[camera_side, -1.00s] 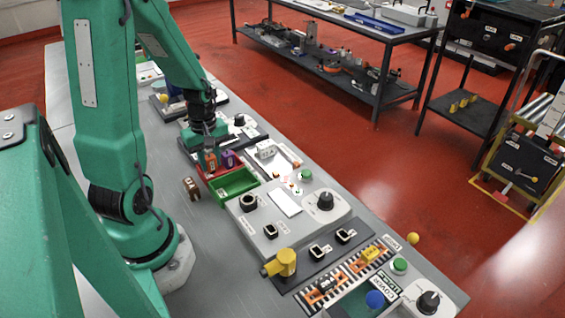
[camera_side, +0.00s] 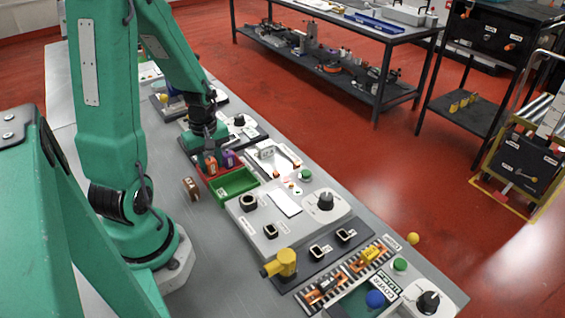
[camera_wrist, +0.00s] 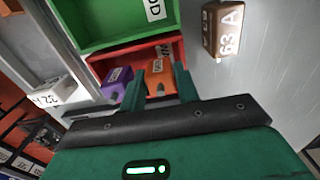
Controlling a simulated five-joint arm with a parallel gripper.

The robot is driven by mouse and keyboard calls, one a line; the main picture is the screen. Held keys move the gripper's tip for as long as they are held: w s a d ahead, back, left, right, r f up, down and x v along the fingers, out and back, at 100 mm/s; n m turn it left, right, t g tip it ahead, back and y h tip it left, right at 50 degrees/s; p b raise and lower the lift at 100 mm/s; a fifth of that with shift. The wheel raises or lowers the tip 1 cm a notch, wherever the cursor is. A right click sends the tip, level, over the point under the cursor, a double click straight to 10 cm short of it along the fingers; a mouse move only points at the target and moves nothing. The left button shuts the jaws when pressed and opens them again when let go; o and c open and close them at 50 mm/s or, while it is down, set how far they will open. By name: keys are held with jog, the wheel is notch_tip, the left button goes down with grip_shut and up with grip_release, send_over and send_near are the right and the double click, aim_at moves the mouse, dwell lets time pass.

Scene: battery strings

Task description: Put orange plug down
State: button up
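The orange plug (camera_side: 210,164) is low in the red tray (camera_side: 205,181), and in the wrist view it shows between my two fingers (camera_wrist: 160,85). My gripper (camera_side: 209,150) is over the red tray. Both fingers lie close against the plug's sides, and it looks shut on it. A purple plug (camera_side: 229,158) stands beside the orange one in the same tray and also shows in the wrist view (camera_wrist: 117,80). Whether the orange plug's underside touches the tray floor is hidden.
A green tray (camera_side: 237,183) adjoins the red one. A brown block marked 63 A (camera_wrist: 224,30) stands on the grey table beside the trays. A grey panel with black sockets (camera_side: 270,205) and a yellow connector (camera_side: 283,262) lie towards the front.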

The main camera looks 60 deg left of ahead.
aim_at(211, 160)
notch_tip(211, 160, up, 13)
dwell(0.8)
jog(key=shift+d, duration=0.1)
dwell(0.4)
jog(key=d+r+m+t, duration=0.2)
jog(key=d+r+m, duration=0.2)
jog(key=d+m, duration=0.5)
jog(key=d+r+m+t, duration=0.3)
jog(key=d+r+m, duration=0.2)
jog(key=d+m, duration=0.4)
jog(key=shift+t, duration=0.3)
